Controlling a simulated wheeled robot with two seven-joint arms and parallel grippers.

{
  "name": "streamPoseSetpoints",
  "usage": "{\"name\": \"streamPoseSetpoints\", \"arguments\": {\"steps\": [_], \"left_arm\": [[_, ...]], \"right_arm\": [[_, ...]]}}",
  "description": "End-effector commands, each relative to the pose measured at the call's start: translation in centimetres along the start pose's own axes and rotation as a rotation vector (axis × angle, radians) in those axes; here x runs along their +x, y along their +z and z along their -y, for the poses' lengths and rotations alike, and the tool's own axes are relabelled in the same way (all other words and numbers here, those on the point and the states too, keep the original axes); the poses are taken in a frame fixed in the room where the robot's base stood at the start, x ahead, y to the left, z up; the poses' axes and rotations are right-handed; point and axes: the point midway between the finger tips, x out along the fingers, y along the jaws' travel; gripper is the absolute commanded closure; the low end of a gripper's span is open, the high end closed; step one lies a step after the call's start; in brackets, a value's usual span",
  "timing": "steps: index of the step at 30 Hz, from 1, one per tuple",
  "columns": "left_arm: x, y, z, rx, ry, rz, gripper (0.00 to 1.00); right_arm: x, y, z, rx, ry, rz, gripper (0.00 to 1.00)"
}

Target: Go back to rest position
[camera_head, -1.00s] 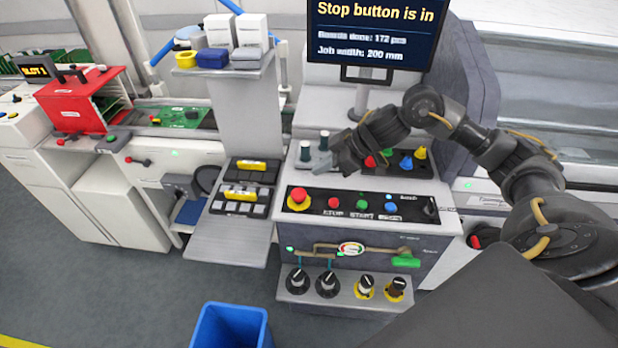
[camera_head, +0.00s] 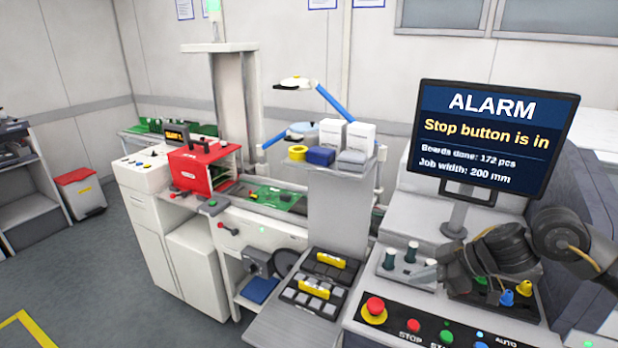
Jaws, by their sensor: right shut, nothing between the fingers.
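My right gripper (camera_head: 428,274) is at the lower right, its arm coming in from the right edge. It is shut and empty, above the back of the machine's control panel, close beside the dark green-topped knobs (camera_head: 400,255). I cannot tell whether it touches anything. The red stop button (camera_head: 375,307) on its yellow base sits on the front panel, below and left of the gripper. The screen (camera_head: 492,140) above reads "ALARM, Stop button is in". My left arm and gripper are not in view.
A sloped tray (camera_head: 262,335) with dark boxes juts out left of the panel. A shelf (camera_head: 322,165) holds white boxes and tape. A red magazine (camera_head: 196,172) stands on the line further left. A red-lidded bin (camera_head: 80,195) stands far left. Open floor lies at the lower left.

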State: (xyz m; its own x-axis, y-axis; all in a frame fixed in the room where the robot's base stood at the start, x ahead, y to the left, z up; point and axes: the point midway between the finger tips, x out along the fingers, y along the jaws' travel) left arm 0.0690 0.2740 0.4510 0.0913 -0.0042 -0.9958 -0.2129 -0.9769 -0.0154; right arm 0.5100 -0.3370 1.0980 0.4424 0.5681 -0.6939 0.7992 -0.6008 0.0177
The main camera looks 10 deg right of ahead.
Motion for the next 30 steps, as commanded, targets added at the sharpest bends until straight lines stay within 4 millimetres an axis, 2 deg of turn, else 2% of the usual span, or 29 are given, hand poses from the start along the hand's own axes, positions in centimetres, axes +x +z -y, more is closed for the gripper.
{"name": "streamPoseSetpoints", "arguments": {"steps": [2,5,9,11,14,17,18,24,30], "left_arm": [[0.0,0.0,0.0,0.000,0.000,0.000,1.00],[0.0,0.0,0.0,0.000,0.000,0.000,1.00],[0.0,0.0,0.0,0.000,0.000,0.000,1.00],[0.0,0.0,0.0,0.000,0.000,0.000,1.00],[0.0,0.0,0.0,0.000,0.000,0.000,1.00],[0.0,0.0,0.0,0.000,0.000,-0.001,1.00],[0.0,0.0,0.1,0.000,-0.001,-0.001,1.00],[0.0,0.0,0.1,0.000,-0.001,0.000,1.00],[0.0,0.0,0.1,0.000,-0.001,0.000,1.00]], "right_arm": [[1.5,-0.1,0.7,-0.024,0.002,-0.021,1.00],[4.9,-0.6,2.4,-0.081,0.026,-0.082,1.00],[10.4,-1.3,6.0,-0.132,0.135,-0.203,1.00],[12.0,-1.2,7.5,-0.117,0.204,-0.237,1.00],[13.6,0.3,9.7,-0.043,0.325,-0.238,1.00],[14.1,3.5,11.8,0.082,0.433,-0.163,1.00],[14.0,5.3,12.7,0.140,0.466,-0.113,1.00],[12.6,13.9,18.2,0.390,0.518,0.166,1.00],[10.8,19.3,23.4,0.553,0.471,0.370,1.00]]}}
